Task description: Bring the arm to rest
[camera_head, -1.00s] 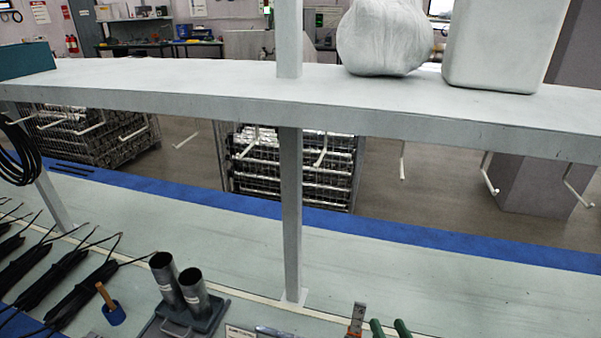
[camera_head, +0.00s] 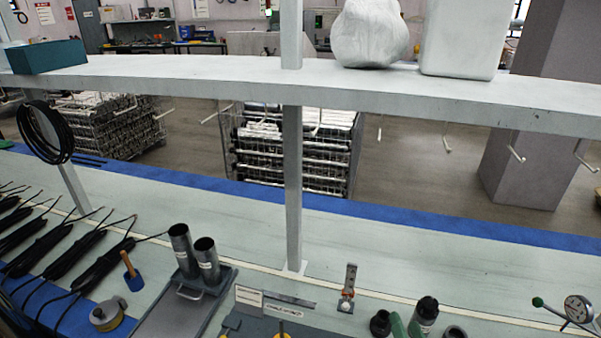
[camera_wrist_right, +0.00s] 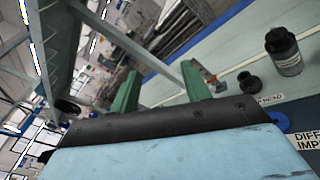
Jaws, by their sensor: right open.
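My right gripper (camera_head: 405,323) shows only as green fingertips at the bottom edge of the head view, right of centre. In the right wrist view its two green fingers (camera_wrist_right: 161,78) stand apart with nothing between them. It is over the bench near a dark grey bottle-like part with a black top (camera_head: 424,315), which also shows in the wrist view (camera_wrist_right: 284,54). Two metal tubes (camera_head: 194,257) stand upright in a grey holder left of centre, away from the gripper. My left gripper is not in view.
A shelf (camera_head: 400,95) on a post (camera_head: 293,190) crosses above the bench. Black cable bundles (camera_head: 85,265) lie at left. A metal clip-like tool (camera_head: 348,288) stands near the centre front, and a round gauge (camera_head: 578,309) at right. The bench behind these is clear.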

